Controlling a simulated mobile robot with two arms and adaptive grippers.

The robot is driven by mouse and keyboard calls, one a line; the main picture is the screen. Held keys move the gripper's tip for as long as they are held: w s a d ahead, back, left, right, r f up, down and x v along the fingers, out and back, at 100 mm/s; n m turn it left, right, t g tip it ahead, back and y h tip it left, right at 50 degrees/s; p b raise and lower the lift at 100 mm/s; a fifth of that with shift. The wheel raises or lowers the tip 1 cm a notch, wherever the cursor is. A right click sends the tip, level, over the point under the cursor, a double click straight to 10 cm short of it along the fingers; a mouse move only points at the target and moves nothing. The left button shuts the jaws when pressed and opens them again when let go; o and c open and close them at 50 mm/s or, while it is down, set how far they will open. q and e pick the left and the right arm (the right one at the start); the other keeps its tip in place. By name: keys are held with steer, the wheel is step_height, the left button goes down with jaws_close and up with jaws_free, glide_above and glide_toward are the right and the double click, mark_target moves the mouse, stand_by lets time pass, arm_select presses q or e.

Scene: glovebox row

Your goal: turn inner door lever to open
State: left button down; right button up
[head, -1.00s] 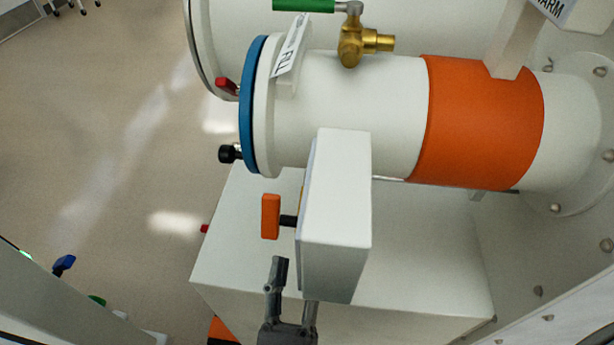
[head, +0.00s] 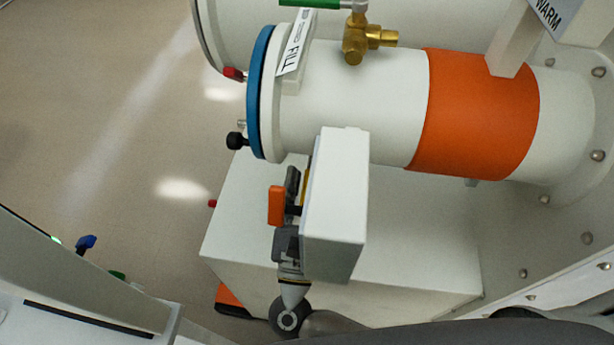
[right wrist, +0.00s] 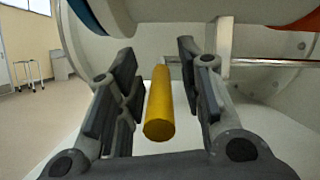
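My right gripper (head: 294,190) stands beside the left face of a white box (head: 338,195), close to an orange handle (head: 276,206) in the head view. A yellow bar (head: 306,184) shows as a thin strip at that face, partly hidden. In the right wrist view a yellow rod (right wrist: 160,105), seemingly the same bar, lies between the two fingers of the right gripper (right wrist: 161,92). The fingers are open, with a gap on each side of the rod. I cannot tell which part is the inner door lever. My left gripper is not in view.
A white cylinder (head: 350,105) with an orange band (head: 475,115), blue ring (head: 259,95) and black knob (head: 236,140) lies just behind the box. A brass valve (head: 356,40) with a green handle sits above it. Open floor (head: 110,120) lies to the left.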

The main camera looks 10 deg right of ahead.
jaws_close()
stand_by(0.3)
steer(key=shift+r+p, duration=0.25)
steer(key=shift+p, duration=0.1)
step_height(320, 180, up, 3)
steer(key=g+p, duration=0.2)
steer(key=p, duration=0.2)
steer(key=g+y+p, duration=0.1)
steer(key=g+p, duration=0.1)
steer(key=p, duration=0.2)
steer(key=shift+f+g+y, duration=0.15)
steer(key=shift+g+y, duration=0.15)
steer(key=shift+g, duration=0.1)
steer(key=shift+w+g+p, duration=0.1)
steer(key=shift+g+p, duration=0.2)
steer(key=shift+p, duration=0.15)
steer(key=shift+f, duration=0.1)
